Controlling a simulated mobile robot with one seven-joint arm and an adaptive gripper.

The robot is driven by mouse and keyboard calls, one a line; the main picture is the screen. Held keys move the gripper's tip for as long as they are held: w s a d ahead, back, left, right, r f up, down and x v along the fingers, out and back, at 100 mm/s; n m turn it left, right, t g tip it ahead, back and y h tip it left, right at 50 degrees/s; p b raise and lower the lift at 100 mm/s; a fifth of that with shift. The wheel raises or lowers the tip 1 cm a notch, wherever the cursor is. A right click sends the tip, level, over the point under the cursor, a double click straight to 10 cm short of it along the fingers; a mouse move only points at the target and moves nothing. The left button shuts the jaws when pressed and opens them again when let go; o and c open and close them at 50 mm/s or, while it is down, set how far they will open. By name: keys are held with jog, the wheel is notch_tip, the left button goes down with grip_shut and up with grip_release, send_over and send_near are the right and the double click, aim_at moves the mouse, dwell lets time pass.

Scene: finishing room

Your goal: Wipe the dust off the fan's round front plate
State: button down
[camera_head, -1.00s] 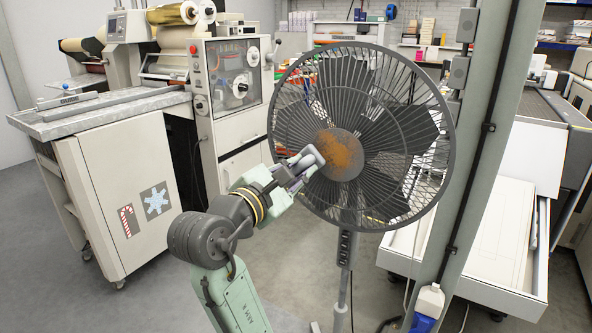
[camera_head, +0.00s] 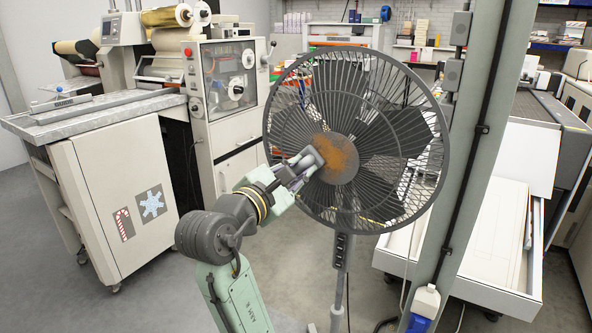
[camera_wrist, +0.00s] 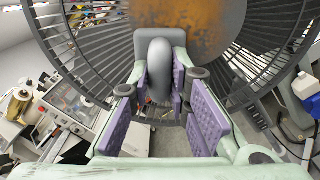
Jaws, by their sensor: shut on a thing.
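The black pedestal fan's round front plate (camera_head: 345,174) sits at the centre of its wire guard.
A pale green post (camera_head: 470,190) with a cable stands close to the right of the fan. A cream machine and cabinet (camera_head: 110,190) stand at the left. An open drawer unit (camera_head: 500,245) is at the right.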

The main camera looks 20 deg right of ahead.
aim_at(305, 148)
jog(key=shift+s, duration=0.1)
